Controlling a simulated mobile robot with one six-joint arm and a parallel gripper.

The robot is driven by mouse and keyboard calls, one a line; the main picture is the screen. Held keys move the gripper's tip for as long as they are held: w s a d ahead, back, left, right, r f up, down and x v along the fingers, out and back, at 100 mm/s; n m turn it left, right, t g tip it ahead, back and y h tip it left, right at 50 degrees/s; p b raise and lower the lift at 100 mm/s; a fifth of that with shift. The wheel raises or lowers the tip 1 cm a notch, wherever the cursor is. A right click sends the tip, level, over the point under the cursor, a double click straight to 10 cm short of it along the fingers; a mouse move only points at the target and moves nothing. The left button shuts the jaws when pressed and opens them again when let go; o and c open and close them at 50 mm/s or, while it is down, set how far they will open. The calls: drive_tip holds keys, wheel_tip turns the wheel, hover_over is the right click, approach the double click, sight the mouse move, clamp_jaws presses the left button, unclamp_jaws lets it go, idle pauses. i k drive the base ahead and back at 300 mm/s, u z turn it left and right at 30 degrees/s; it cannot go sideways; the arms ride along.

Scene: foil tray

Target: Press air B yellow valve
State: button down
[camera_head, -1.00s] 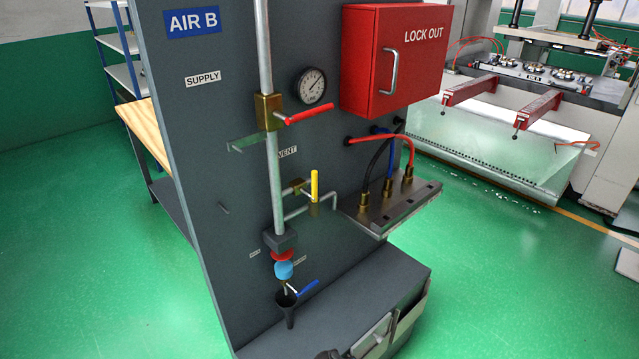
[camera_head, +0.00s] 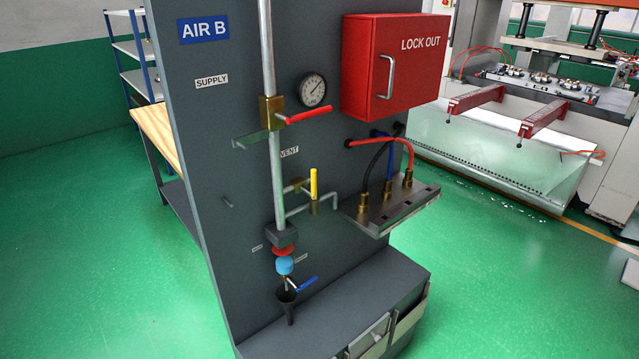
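The grey panel (camera_head: 205,130) carries the blue AIR B sign (camera_head: 203,30) at its top. The yellow valve handle (camera_head: 313,183) stands upright right of the vertical pipe, below the VENT label (camera_head: 289,151). It sits on a brass valve body (camera_head: 297,186) on a side branch of the pipe, which ends in a bent tube to the right. A red handle (camera_head: 308,115) on the brass supply valve (camera_head: 271,110) points right, above the yellow one. My gripper does not show in this view.
A pressure gauge (camera_head: 312,89) and red LOCK OUT box (camera_head: 388,68) are on the panel. A shelf (camera_head: 395,214) with hoses juts out right of the yellow valve. A blue handle (camera_head: 306,284) and black funnel (camera_head: 288,302) sit below.

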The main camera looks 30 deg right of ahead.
sight(313, 193)
drive_tip(key=u, duration=0.1)
drive_tip(key=k, duration=1.85)
drive_tip(key=z, duration=0.5)
drive_tip(key=i, duration=1)
